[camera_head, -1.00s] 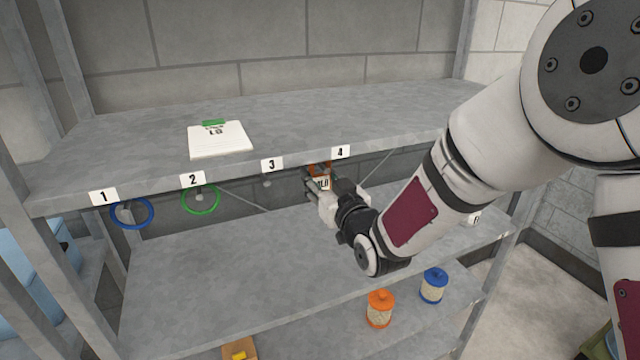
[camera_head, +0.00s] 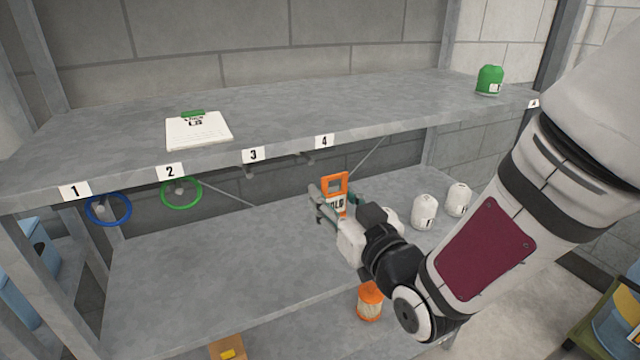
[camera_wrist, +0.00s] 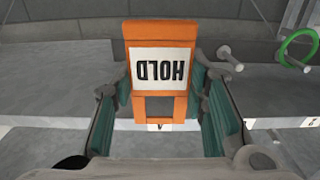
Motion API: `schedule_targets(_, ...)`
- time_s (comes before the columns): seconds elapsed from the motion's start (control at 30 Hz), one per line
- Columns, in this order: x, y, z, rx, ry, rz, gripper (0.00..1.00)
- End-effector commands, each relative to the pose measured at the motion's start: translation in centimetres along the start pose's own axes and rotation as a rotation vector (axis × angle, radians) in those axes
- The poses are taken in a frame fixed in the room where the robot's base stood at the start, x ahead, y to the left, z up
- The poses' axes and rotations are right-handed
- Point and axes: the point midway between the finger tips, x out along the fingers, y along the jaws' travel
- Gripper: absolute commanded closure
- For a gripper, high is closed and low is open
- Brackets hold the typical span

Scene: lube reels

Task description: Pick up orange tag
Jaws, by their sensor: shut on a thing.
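The orange tag (camera_head: 336,184) with a white HOLD label is held in my gripper (camera_head: 332,203), in front of the shelf edge and to the right of the sign 4. In the wrist view the tag (camera_wrist: 160,69) stands between the two green-padded fingers of my gripper (camera_wrist: 161,85), and its lettering is upside down. The fingers are shut on the tag's sides. The tag is clear of the pegs under the upper shelf.
A blue ring (camera_head: 108,210) and a green ring (camera_head: 181,193) hang on pegs under signs 1 and 2. A clipboard (camera_head: 198,131) and a green canister (camera_head: 489,80) are on the upper shelf. White canisters (camera_head: 424,212) stand right of my gripper; an orange-topped jar (camera_head: 369,301) is below.

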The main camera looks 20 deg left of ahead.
Motion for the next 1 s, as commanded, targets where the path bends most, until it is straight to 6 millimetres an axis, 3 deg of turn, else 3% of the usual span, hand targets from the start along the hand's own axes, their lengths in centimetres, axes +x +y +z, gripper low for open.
schedule_targets(0.13, -2.7, 0.1, 0.0, -0.001, 0.000, 0.000, 0.77)
schedule_targets(0.7, -5.1, -0.1, -0.2, 0.000, -0.002, 0.000, 0.77)
schedule_targets(1.0, -5.4, 0.0, -0.1, 0.000, 0.001, 0.000, 0.77)
